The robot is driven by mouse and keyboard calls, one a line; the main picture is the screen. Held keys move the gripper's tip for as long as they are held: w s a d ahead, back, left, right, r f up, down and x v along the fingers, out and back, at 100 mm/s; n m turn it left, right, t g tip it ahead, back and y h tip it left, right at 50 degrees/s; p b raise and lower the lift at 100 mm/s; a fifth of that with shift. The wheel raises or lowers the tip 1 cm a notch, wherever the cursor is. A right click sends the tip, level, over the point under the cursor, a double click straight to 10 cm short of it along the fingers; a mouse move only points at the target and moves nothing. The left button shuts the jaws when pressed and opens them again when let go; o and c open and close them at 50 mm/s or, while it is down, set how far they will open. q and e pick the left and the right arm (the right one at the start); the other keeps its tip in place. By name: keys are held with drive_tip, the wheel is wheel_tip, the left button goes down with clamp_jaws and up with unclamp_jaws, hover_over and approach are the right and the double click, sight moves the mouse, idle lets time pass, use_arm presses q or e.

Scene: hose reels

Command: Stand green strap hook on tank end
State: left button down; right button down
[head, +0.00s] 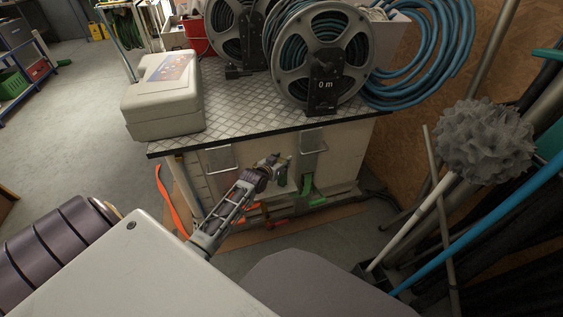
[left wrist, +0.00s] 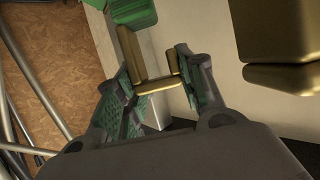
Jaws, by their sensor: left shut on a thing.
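My left gripper (head: 270,172) is at the front of the pale tank-like cabinet (head: 345,160). In the left wrist view its two padded fingers (left wrist: 160,86) are closed around a brass-coloured angled bar (left wrist: 156,86), in front of a pale surface. In the head view the held piece is too small to make out. A green piece (left wrist: 132,12), perhaps part of that strap, shows at the top of the left wrist view. I cannot make out a hook shape. My right gripper is not in view.
Hose reels (head: 322,55) and a grey case (head: 163,95) stand on the chequered metal top (head: 235,105). Poles and a grey brush head (head: 485,140) crowd the right. Orange and red straps (head: 167,195) hang low. A larger brass block (left wrist: 275,40) is right of the fingers.

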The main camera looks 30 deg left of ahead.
use_arm(q)
drive_tip(key=c, duration=1.2)
unclamp_jaws()
drive_tip(key=shift+o, duration=0.2)
drive_tip(key=shift+r, duration=0.1)
drive_tip(key=shift+s, duration=0.25)
drive_tip(key=shift+s+r+p, duration=0.3)
drive_tip(key=shift+s, duration=0.2)
drive_tip(key=shift+p+v, duration=0.4)
drive_tip(key=shift+v, duration=0.7)
drive_tip(key=p+v, duration=0.2)
drive_tip(key=v, duration=0.6)
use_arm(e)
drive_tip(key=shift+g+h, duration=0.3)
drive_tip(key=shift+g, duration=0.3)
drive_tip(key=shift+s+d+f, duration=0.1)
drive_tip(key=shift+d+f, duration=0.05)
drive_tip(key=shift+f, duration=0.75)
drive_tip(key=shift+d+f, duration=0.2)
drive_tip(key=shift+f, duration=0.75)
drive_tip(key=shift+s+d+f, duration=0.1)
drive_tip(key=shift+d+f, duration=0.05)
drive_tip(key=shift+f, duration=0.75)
